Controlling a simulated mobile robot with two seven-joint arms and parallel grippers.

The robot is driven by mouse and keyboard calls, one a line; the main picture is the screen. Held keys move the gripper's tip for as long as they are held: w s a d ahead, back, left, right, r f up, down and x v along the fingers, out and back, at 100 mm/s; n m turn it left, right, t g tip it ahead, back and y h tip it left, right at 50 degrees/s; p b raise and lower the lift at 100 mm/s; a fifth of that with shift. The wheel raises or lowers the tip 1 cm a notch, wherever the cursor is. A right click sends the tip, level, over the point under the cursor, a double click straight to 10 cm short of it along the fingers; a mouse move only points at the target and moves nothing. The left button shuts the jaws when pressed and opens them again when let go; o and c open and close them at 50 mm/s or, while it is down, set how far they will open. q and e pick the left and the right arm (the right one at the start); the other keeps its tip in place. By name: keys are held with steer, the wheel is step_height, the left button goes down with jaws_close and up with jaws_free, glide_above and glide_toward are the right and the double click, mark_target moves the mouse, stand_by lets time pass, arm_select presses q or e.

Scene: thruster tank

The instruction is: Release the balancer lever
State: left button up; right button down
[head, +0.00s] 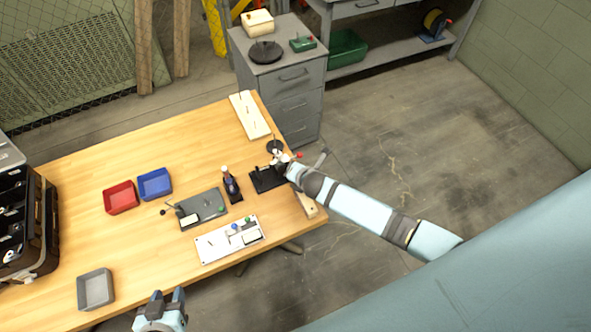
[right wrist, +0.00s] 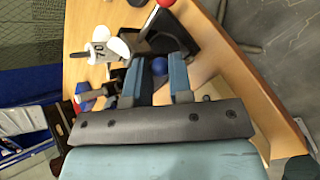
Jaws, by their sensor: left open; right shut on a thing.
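The balancer (head: 264,181) is a black stand near the right end of the wooden table. In the right wrist view its black base (right wrist: 182,40) lies beyond my fingers, next to a white propeller (right wrist: 103,50) marked 70. My right gripper (head: 287,168) is at the balancer, and its arm hides part of it. In the right wrist view its blue fingers (right wrist: 157,72) are shut around the balancer lever, whose blue knob (right wrist: 159,66) shows between them. The lever's shaft is mostly hidden. My left gripper (head: 167,297) is open and empty at the table's front edge.
Red (head: 121,197), blue (head: 155,184) and grey (head: 96,289) bins sit further left. A white board (head: 249,116) lies behind.

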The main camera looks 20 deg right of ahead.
steer(key=c, duration=1)
jaws_free()
steer(key=b+v, duration=0.1)
steer(key=v, duration=1.2)
steer(key=shift+s+r, duration=0.25)
